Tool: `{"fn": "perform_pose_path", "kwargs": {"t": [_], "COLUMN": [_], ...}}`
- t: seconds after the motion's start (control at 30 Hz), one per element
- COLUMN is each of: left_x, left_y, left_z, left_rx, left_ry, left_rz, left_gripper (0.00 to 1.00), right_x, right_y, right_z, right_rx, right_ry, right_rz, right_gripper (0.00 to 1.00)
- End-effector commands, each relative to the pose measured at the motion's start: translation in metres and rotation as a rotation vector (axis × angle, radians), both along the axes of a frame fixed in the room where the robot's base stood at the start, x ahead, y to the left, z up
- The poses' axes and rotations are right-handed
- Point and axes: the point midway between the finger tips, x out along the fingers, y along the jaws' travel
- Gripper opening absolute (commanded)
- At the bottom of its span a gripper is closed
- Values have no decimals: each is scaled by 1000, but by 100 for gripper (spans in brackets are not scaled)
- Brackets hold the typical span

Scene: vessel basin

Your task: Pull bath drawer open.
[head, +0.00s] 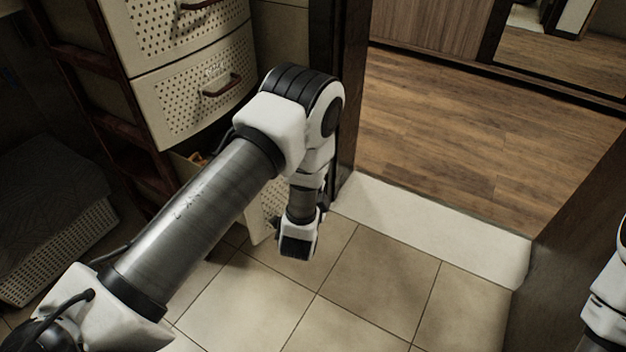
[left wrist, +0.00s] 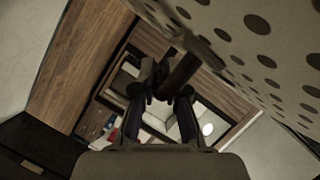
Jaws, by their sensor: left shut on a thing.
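The bath drawer is the low one in the cream perforated cabinet. Its front (head: 262,218) shows in the head view, largely hidden behind my left arm. A gap with something orange-brown inside shows above it, so it appears to stand partly out. In the left wrist view its perforated front (left wrist: 245,45) fills the upper right. A dark bar handle (left wrist: 180,75) sticks out from it. My left gripper (left wrist: 160,88) is shut on this handle. In the head view my left gripper (head: 298,243) points down beside the drawer front. My right gripper is out of view.
Two closed drawers with brown handles stand above, the nearer one (head: 195,95) just over the bath drawer. A perforated basket (head: 65,255) stands at left. Tiled floor (head: 370,285) in front is clear. A dark door post (head: 350,90) rises close behind my left arm.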

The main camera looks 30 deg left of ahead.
Motion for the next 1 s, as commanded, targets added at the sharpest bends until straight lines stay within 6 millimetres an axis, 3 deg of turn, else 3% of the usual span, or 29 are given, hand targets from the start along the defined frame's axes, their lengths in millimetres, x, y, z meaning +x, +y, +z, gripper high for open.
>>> {"fn": "perform_pose_path", "kwargs": {"t": [0.3, 0.33, 0.37, 0.4, 0.77, 1.0], "left_x": [-1, -1, -1, -1, -6, -55], "left_y": [0, 0, 0, 0, -2, -16], "left_z": [-1, -1, -1, -1, 1, 11], "left_rx": [0, 0, 0, 0, 1, 3], "left_ry": [3, 3, 3, 3, 2, 6], "left_rz": [0, 0, 0, 0, 0, -4], "left_gripper": [0, 22, 33, 37, 37, 37], "right_x": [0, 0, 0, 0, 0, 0], "right_y": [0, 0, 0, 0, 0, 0], "right_z": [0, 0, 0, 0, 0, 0], "right_rx": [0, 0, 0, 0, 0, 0], "right_ry": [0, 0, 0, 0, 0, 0], "right_rz": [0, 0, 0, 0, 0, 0], "right_gripper": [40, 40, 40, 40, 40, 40]}}
